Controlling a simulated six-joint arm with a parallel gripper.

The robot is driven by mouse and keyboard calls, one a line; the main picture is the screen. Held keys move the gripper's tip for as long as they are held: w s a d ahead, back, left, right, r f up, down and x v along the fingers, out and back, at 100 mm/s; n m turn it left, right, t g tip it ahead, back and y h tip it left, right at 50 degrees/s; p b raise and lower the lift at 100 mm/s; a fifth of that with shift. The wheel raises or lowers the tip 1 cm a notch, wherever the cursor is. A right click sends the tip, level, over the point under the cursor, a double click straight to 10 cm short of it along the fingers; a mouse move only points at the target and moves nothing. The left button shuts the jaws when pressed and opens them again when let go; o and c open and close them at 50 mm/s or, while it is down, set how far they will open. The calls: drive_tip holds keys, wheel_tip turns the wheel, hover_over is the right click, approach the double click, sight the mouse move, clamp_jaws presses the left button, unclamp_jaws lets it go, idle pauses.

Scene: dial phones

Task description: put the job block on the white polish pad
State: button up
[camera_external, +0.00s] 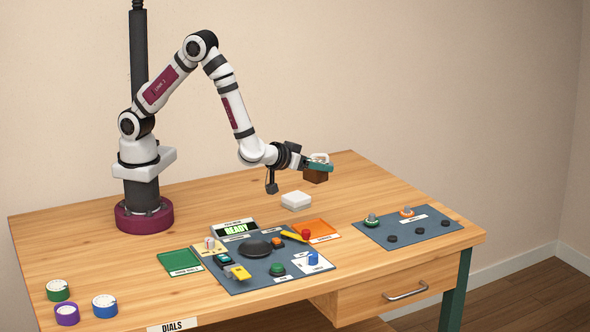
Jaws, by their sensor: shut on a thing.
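A brown block (316,177), which I take as the job block, hangs from my gripper (318,167). My gripper's teal fingers are shut on it, above the back right part of the table. A whitish piece shows just above the fingers; I cannot tell whether it belongs to the block. A flat white labelled pad (322,266) lies at the front right of the grey-blue panel, with a blue knob (313,259) over it. Its lettering is too small to read. The block is behind this pad and well above it, not touching it.
The panel (250,275) carries a black dome, knobs and a READY display (235,228). Green (180,262) and orange (318,229) pads flank it. A second panel (430,232) is at right; several dials (105,306) stand front left.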

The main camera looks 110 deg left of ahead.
drive_tip(key=s+d+r+n+g+y, duration=0.1)
drive_tip(key=s+d+r+n+g, duration=0.1)
drive_tip(key=s, duration=0.6)
hover_over(296, 195)
wheel_tip(296, 195, down, 7)
drive_tip(key=shift+d+f, duration=0.15)
drive_tip(key=shift+f, duration=1.9)
drive_tip(key=shift+f, duration=0.1)
drive_tip(key=o, duration=1.4)
